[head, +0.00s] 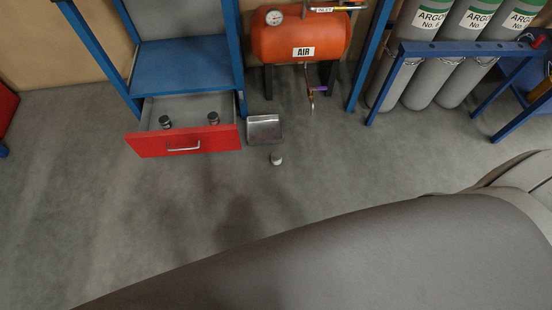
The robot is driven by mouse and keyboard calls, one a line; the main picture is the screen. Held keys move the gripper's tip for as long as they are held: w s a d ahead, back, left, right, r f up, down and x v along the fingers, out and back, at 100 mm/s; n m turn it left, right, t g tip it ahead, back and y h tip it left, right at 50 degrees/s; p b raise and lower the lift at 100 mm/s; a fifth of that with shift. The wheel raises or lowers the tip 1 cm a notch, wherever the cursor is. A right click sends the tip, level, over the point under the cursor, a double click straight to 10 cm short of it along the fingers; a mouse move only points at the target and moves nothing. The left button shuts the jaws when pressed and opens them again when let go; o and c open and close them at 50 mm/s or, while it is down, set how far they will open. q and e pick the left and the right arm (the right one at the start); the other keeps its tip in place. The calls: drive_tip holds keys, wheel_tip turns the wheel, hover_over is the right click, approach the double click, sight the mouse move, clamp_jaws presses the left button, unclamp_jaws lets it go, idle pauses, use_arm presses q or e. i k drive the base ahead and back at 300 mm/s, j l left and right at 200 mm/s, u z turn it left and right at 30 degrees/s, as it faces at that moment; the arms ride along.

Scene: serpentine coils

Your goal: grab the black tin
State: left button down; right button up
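An open red drawer (150,146) sticks out low from a blue shelf frame. Two small dark cylinders stand in it, a left one (165,122) and a right one (213,118); each looks like a dark tin, and I cannot tell which is the black tin. A small pale cylinder with a darker lower part (276,158) is on the floor to the right of the drawer. Neither of my grippers is in view.
A shallow metal tray (264,129) lies on the floor right of the drawer. Behind stand an orange air tank (300,36) and grey argon cylinders (410,30) behind a blue rail (460,48). A large grey-brown surface fills the lower right. The floor (90,200) in front of the drawer is clear.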

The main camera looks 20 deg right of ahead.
sight(164, 122)
drive_tip(key=i+u, duration=0.15)
drive_tip(key=u, duration=0.2)
drive_tip(key=i+l+u, duration=0.15)
drive_tip(key=u, duration=0.2)
drive_tip(key=i+l+u, duration=0.15)
drive_tip(key=u, duration=0.15)
